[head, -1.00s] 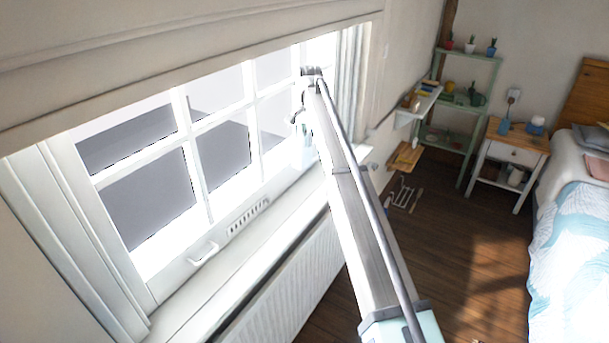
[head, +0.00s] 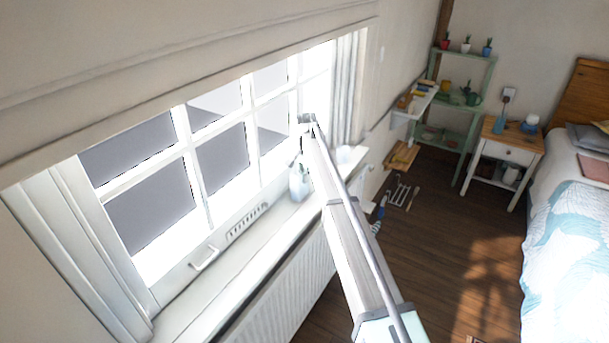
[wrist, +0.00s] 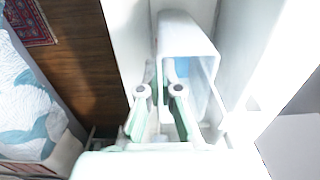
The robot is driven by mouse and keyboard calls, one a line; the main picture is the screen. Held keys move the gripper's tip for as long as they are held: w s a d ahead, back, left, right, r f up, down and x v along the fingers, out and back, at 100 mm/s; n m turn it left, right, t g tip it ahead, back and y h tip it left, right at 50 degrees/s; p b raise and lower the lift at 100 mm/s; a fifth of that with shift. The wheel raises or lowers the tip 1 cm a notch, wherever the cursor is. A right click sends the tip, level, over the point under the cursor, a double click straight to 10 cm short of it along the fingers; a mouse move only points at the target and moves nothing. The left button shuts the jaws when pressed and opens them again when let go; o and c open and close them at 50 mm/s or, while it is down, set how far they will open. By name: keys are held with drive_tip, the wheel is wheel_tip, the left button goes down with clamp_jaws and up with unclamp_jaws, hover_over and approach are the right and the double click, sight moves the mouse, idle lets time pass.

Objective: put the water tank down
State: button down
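The water tank is a pale, see-through box with some blue inside. In the wrist view the water tank (wrist: 190,32) is just beyond my gripper (wrist: 157,72), whose mint-green fingers are close together at its near side. The grip point itself is partly hidden by the fingers. In the head view the tank (head: 299,184) is small and washed out below my gripper (head: 297,160), over the white windowsill (head: 245,265). It looks about upright. I cannot tell whether its base touches the sill.
The window (head: 222,160) is close on the left. Wall shelves (head: 415,103), a green rack (head: 462,140), a nightstand (head: 505,155) and a bed (head: 575,240) are beyond. The nearer sill is clear.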

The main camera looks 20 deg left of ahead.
drive_tip(key=shift+f, duration=0.15)
drive_tip(key=c, duration=1.3)
unclamp_jaws()
